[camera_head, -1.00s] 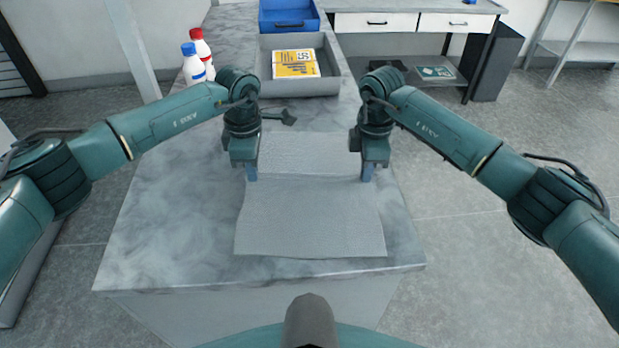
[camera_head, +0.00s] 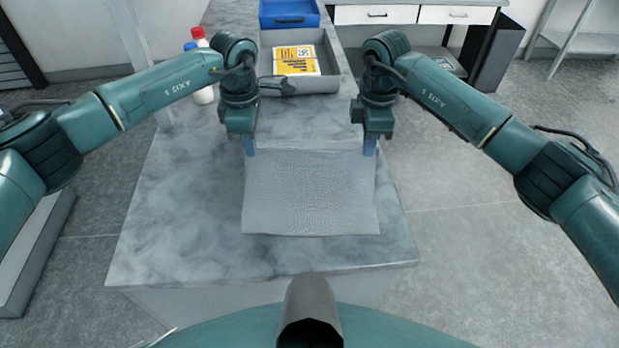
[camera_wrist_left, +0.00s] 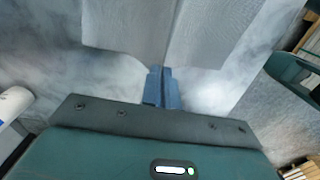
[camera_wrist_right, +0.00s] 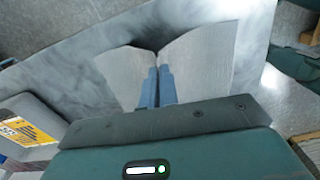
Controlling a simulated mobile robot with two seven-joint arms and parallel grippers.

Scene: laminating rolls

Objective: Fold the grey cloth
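The grey cloth (camera_head: 310,195) lies on the marble-patterned table, its near part facing me and a narrow lighter strip showing behind a ridge across it. My left gripper (camera_head: 250,148) is shut on the cloth at the left end of this ridge. My right gripper (camera_head: 370,148) is shut on it at the right end. In the left wrist view, the cloth (camera_wrist_left: 215,35) creases toward the closed fingers (camera_wrist_left: 160,85). The right wrist view shows the cloth (camera_wrist_right: 200,60) spreading on both sides of the closed fingers (camera_wrist_right: 157,85). Its far part is mostly hidden.
A grey tray (camera_head: 335,82) with a yellow-and-white packet (camera_head: 296,60) stands beyond the grippers, a blue bin (camera_head: 288,12) behind it. Bottles (camera_head: 203,95) stand by my left arm. The marble table (camera_head: 180,225) is clear left of and in front of the cloth.

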